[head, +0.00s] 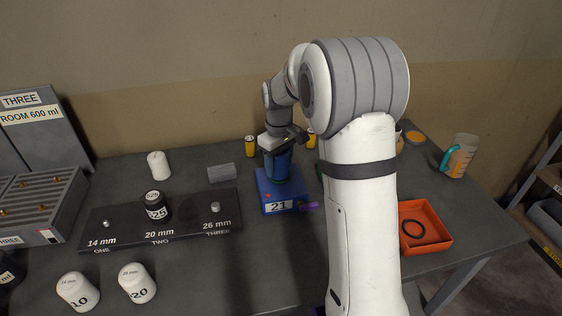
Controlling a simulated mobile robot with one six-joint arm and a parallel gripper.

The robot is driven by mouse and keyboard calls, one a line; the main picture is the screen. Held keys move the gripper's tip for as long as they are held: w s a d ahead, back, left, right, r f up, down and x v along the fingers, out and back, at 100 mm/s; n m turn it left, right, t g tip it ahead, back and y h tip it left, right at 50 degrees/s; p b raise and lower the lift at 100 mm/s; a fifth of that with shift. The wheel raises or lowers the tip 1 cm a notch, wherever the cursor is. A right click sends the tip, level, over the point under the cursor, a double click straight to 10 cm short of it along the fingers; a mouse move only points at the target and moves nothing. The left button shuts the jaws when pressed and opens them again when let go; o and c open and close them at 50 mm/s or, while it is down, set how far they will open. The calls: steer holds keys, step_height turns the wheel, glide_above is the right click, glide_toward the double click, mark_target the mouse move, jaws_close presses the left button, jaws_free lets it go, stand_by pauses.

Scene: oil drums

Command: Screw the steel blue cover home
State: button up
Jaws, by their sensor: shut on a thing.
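The steel blue cover (279,167) stands upright over the blue block labelled 21 (282,207), near the middle of the table. My gripper (280,148) points down from above and is shut on the upper part of the cover. The jaws hide the cover's top. A thin dark green edge shows low on the cover, where it meets the block. I cannot tell from here how tightly the cover is seated.
A black rack (180,232) with 14, 20 and 26 mm places lies left. White bottles (137,283) stand in front of it. An orange tray (424,220) holds a dark ring at right. Yellow cylinders (250,146) stand behind. My white arm hides the table right of the block.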

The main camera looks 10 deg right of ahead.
steer(key=m, duration=0.4)
steer(key=shift+m, duration=1)
steer(key=m, duration=0.3)
steer(key=shift+m+p, duration=0.3)
steer(key=shift+m, duration=1.3)
steer(key=shift+m, duration=1.2)
steer(key=m, duration=0.4)
